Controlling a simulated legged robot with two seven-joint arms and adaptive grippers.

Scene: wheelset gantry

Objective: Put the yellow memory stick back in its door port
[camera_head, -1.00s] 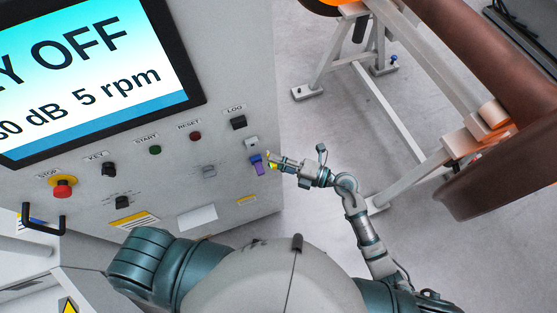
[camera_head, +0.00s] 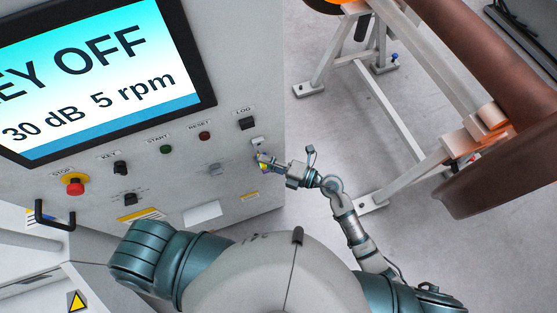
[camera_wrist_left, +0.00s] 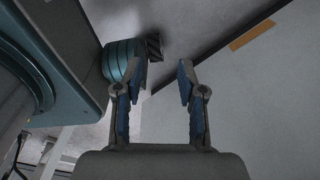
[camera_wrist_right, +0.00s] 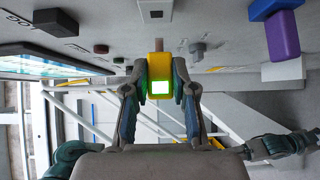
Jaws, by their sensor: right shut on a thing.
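The yellow memory stick (camera_wrist_right: 158,70) is held between the fingertips of my right gripper (camera_wrist_right: 159,88), with a lit green patch on its near end. Its far end points at the grey panel. A small white block with a dark slot (camera_wrist_right: 156,9), which looks like the port, is on the panel ahead of the stick. The stick appears apart from it. In the head view the white block (camera_head: 257,141) sits below the LOG knob, and my right gripper (camera_head: 269,163) is close to the panel. My left gripper (camera_wrist_left: 164,72) is open and empty in the left wrist view.
A blue and purple stick (camera_wrist_right: 283,32) juts from the panel beside the white block. The LOG knob (camera_head: 247,123), reset button (camera_head: 205,136) and a grey knob (camera_head: 214,169) are nearby. A frame with a brown wheelset (camera_head: 465,60) stands right, with clear floor between.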

